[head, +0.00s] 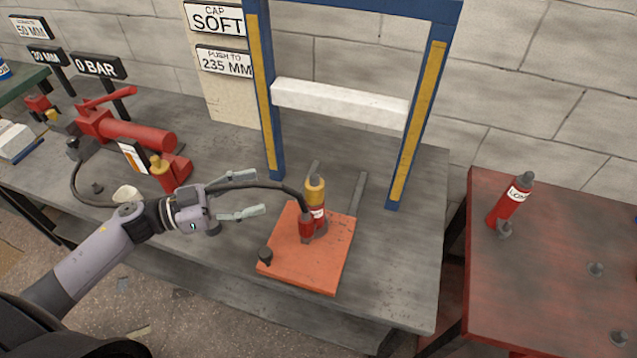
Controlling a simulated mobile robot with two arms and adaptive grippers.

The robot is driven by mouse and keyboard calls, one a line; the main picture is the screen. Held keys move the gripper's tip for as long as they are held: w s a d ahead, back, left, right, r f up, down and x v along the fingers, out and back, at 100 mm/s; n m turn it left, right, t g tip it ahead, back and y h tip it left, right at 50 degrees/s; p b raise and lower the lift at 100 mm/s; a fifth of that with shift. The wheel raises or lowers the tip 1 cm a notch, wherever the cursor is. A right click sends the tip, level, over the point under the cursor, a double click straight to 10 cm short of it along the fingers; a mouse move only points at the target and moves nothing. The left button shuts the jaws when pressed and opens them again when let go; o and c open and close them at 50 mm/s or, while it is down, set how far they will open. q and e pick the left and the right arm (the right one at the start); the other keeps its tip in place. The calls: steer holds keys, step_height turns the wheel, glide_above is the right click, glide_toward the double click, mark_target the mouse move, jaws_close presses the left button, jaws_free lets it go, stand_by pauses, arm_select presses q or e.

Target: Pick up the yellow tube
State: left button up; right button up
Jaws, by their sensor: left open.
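The yellow tube (315,189) stands upright, with a grey piece at its top, on a red cylinder (307,226). The cylinder stands on the orange plate (290,268) under the blue press frame. My left gripper (260,193) comes in from the left. It is open and empty, its fingers pointing right toward the yellow tube and apart from it. A dark hose passes between the fingers in the picture and runs to the cylinder. My right gripper is not in view.
The blue frame (262,90) with a white crossbar (340,105) stands behind the tube. A red hand pump (130,132) is at the left. Bench space right of the plate is clear.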

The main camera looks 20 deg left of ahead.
mark_target(315, 176)
arm_select(q)
steer(key=p+x, duration=0.1)
steer(key=x, duration=0.7)
steer(key=shift+w+d+r+p, duration=0.1)
steer(key=shift+w+p, duration=0.05)
steer(key=shift+p, duration=0.15)
steer(key=shift+w+d, duration=0.1)
steer(key=shift+d, duration=0.05)
steer(key=shift+w+d, duration=0.15)
steer(key=shift+d, duration=0.05)
steer(key=x, duration=0.2)
steer(key=p+x, duration=0.1)
steer(key=x, duration=0.1)
steer(key=shift+w+d+f, duration=0.15)
steer(key=shift+d+f, duration=0.05)
steer(key=shift+w+d+f, duration=0.1)
steer(key=shift+d, duration=0.05)
steer(key=shift+c, duration=1.1)
steer(key=c, duration=0.5)
jaws_close()
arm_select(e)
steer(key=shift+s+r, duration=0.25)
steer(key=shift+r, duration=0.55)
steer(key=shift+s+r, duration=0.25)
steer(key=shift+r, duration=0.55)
